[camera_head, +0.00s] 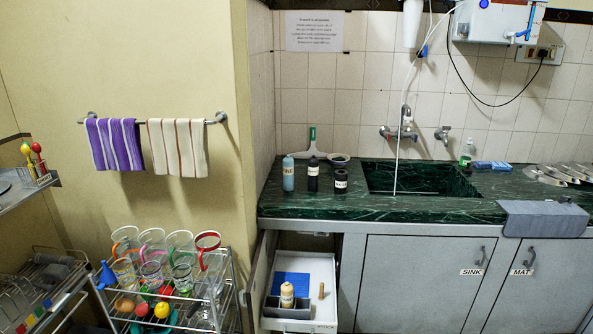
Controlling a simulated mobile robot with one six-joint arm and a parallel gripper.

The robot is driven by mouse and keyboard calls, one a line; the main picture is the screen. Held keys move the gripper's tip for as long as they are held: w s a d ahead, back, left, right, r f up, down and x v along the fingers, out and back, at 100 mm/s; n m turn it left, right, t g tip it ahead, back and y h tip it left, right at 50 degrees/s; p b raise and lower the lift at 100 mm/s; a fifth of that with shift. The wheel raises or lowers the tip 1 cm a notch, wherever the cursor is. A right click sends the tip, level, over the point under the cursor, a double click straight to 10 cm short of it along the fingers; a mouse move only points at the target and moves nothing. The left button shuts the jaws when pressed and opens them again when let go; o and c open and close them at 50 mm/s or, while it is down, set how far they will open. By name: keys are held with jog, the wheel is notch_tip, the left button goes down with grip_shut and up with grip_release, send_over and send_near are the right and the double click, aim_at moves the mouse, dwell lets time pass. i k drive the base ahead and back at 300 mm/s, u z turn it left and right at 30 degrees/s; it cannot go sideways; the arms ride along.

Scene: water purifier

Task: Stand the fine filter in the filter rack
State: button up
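Three labelled cylinders stand upright on the green counter left of the sink: a blue-grey one (288,173), a tall black one (313,178) and a shorter black one (341,182). A cream labelled cylinder (287,294) stands upright in the open drawer, at a grey divided holder (273,308). The labels are too small to read, so I cannot tell which cylinder is the fine filter. I cannot tell for sure whether the grey holder is the filter rack. My gripper is not in view.
The open drawer (328,270) also holds a blue sheet (291,281) and a small brown stick (321,291). A trolley (233,295) with glass jugs stands left of it. The sink (420,180) lies right of the cylinders. A grey cloth (545,219) hangs over the counter edge.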

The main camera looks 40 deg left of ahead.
aim_at(317, 313)
jog(key=u, duration=0.45)
jog(key=i, duration=0.6)
jog(key=u, duration=1)
jog(key=i, duration=0.75)
jog(key=u, duration=0.35)
